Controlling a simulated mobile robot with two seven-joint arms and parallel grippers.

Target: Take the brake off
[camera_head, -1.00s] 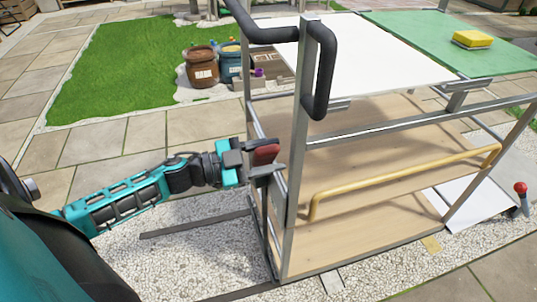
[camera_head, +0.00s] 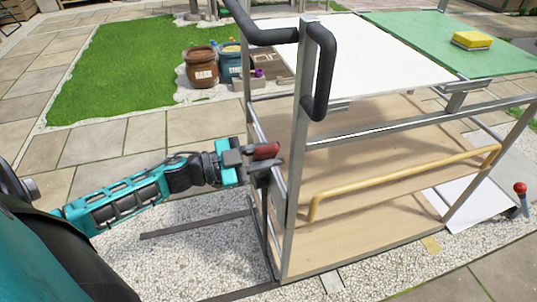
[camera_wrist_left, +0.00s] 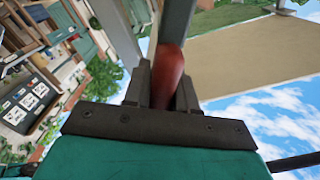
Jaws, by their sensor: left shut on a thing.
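A red brake handle (camera_head: 266,150) sits at the left post of the metal trolley (camera_head: 292,190). My left gripper (camera_head: 257,158) reaches in from the left and is shut on the handle. In the left wrist view, the red handle (camera_wrist_left: 168,77) stands between the two dark fingers (camera_wrist_left: 165,92). The handle's far end and its pivot are partly hidden by the fingers and post. My right gripper is not in view.
The trolley has a black push handle (camera_head: 318,75), wooden shelves (camera_head: 390,185) and a yellow rail (camera_head: 405,180). A yellow sponge (camera_head: 472,40) lies on its green top. A red-knobbed lever (camera_head: 520,190) stands at far right. Gravel (camera_head: 190,250) lies left of the trolley.

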